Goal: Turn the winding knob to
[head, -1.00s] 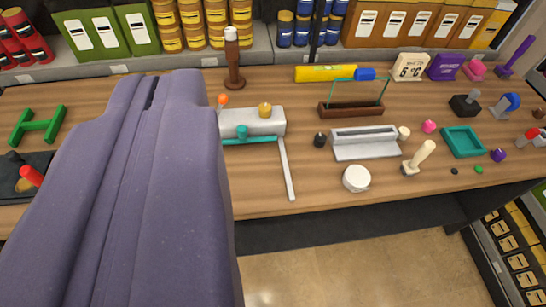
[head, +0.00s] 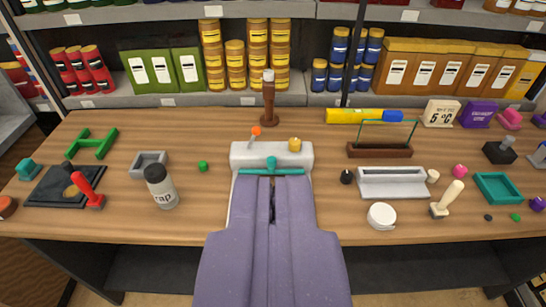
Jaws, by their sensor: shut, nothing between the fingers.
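A white-grey block-shaped device (head: 242,155), probably the vacuum pump, stands on the wooden table at the centre of the head view. It has a yellow-brown round knob (head: 295,145) at its right top, an orange-tipped lever (head: 256,132) at its left top and a teal bar with an upright teal stub (head: 272,163) along its front. I cannot tell for sure which part is the winding knob. My purple gripper (head: 272,181) is shut and empty, its tips at or just in front of the teal bar in the picture. It hides the device's lower front.
A jar with a black lid (head: 161,188), a red-handled stamp (head: 87,188) and a green H-shaped piece (head: 93,143) are left. A long grey tray (head: 392,183), a white round tin (head: 382,216) and a cream-handled stamp (head: 447,199) are right. A brown post (head: 269,100) stands behind.

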